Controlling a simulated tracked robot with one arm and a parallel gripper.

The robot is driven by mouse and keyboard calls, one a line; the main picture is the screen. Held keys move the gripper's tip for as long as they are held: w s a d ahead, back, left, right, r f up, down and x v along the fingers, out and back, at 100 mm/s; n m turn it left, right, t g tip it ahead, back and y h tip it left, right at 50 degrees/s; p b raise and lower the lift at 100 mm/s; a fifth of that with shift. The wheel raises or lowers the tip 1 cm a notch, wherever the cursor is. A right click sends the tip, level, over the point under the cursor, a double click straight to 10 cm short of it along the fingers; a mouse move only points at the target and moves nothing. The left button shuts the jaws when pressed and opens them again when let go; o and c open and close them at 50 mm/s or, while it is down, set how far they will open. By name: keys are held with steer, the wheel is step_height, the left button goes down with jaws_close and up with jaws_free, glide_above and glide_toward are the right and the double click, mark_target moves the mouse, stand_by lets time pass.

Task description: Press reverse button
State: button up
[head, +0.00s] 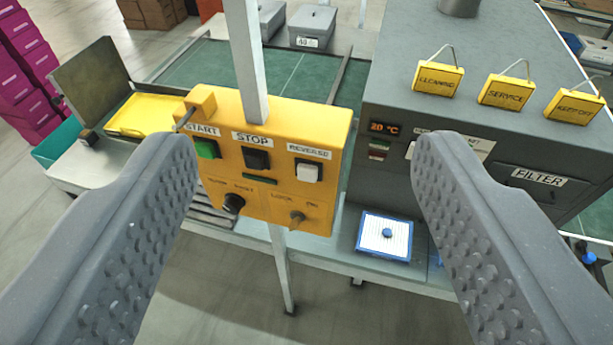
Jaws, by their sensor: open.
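A yellow control box (262,207) is mounted on a white upright post in the middle of the head view. Its reverse button (308,172) is white and square, at the right under the REVERSE label. A green start button (207,149) is at the left and a black stop button (256,159) is between them. Two knobs sit lower on the panel. My gripper (305,155) is open and empty. Its two grey studded fingers reach in from the lower left and lower right, with the panel seen between them. The left finger overlaps the box's left edge in the picture.
A grey machine (480,80) with a FILTER label and yellow hanging tags stands at the right. A blue-framed white pad (384,237) lies on the bench below it. A green conveyor (205,65) runs behind. Magenta boxes (28,60) are stacked at far left.

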jaws_close()
stand_by(1.6)
